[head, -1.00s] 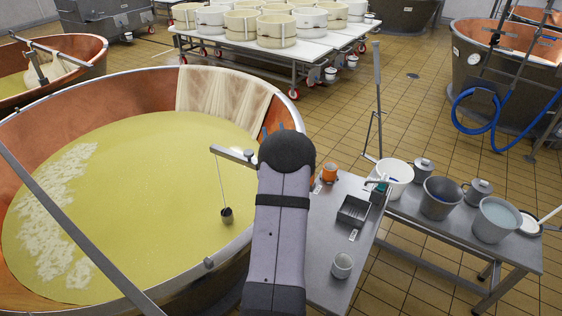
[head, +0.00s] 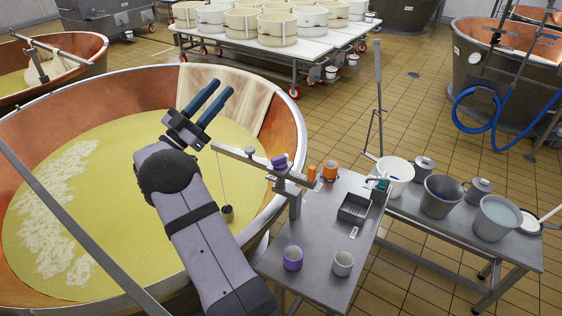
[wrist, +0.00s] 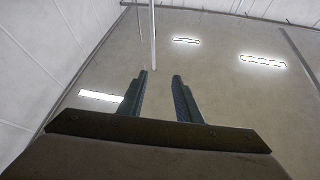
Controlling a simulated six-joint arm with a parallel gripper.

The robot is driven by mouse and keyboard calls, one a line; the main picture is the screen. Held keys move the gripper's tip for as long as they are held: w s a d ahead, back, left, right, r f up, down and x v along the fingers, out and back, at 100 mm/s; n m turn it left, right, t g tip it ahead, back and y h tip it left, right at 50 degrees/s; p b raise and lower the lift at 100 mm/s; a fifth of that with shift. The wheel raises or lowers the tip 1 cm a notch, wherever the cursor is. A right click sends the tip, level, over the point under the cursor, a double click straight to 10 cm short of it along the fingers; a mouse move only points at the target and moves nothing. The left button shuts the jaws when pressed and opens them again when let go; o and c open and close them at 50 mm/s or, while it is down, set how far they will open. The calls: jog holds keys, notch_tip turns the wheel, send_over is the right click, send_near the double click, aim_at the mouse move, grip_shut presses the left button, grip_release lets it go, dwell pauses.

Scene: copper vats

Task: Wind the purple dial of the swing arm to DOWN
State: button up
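The swing arm (head: 239,157) is a grey bar on a post at the table's edge, reaching left over the vat. Its purple dial (head: 280,161) sits on top of the bar near the post. A thin rod hangs from the bar's far end with a small dark cup (head: 227,213) at the liquid. My gripper (head: 222,88) is over the vat, up and left of the dial and apart from it. Its two blue fingers point up and right, are spread apart and hold nothing. They also show in the wrist view (wrist: 160,75), with a gap between them. The dial's marking is too small to read.
The copper vat (head: 290,120) holds yellow liquid. The steel table (head: 318,262) carries an orange cup (head: 330,170), an orange piece (head: 311,174), a dark tray (head: 355,207), a purple-banded cup (head: 292,258) and a grey cup (head: 342,263). Buckets stand on the right.

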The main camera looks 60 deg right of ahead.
jog(key=s+d+f+g+y+b, duration=0.2)
jog(key=d+f+y, duration=0.1)
jog(key=f, duration=0.6)
jog(key=m+g+y+b, duration=0.2)
jog(key=y+b, duration=0.3)
send_near(288, 156)
jog(key=shift+w+d+f, duration=0.15)
jog(key=shift+d+f, duration=0.25)
jog(key=shift+d, duration=0.1)
jog(key=shift+r+p+x, duration=0.2)
jog(key=shift+p+x, duration=1.35)
jog(key=shift+x, duration=2.1)
